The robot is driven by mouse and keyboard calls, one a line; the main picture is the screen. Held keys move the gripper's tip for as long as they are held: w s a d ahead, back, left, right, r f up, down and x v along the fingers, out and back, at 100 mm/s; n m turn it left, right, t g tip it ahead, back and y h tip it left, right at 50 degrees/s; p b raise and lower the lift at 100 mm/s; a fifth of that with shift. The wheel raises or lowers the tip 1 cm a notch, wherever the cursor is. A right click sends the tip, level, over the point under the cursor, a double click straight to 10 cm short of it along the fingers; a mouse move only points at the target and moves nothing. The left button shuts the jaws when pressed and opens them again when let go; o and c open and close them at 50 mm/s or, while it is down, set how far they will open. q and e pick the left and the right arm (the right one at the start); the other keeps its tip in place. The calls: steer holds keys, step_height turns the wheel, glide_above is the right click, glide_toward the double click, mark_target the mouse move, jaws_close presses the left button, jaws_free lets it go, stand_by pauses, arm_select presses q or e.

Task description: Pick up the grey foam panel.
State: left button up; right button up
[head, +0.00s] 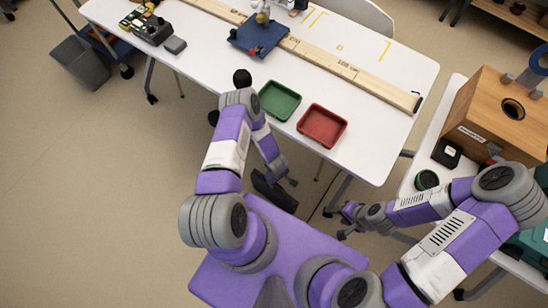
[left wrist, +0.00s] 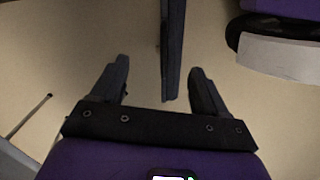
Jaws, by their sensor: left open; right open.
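A dark grey flat piece, which looks like the foam panel (head: 274,192), shows beside my left gripper, below the table's front edge in the head view. In the left wrist view the panel (left wrist: 173,50) shows nearly edge-on, in line with the gap between the fingers, with clear space on both sides. I cannot tell what supports it. My left gripper (left wrist: 158,66) is open; in the head view it is mostly hidden by the arm and the panel. My right gripper (head: 343,221) is open and empty, to the right of the panel and apart from it.
A white table (head: 365,150) holds a green tray (head: 280,101), a red tray (head: 322,126), a long wooden ruler (head: 345,72), a blue pad (head: 258,36) and a small grey block (head: 175,45). A wooden speaker box (head: 480,110) stands on the right table.

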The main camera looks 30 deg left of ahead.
mark_target(274, 189)
arm_select(q)
steer(key=f+b, duration=0.1)
steer(key=f, duration=0.2)
steer(key=a+f+n+b, duration=0.1)
steer(key=f, duration=0.2)
steer(key=s+f+n+b, duration=0.1)
steer(key=f, duration=0.2)
steer(key=shift+a+f, duration=0.15)
steer(key=shift+a, duration=0.05)
steer(key=f+b, duration=0.1)
steer(key=f, duration=0.2)
steer(key=f+b, duration=0.1)
steer(key=f, duration=0.1)
steer(key=shift+s+d+b, duration=0.1)
steer(key=shift+s+b, duration=0.15)
steer(key=shift+b, duration=0.05)
steer(key=shift+r, duration=0.1)
steer(key=shift+c, duration=0.3)
jaws_close()
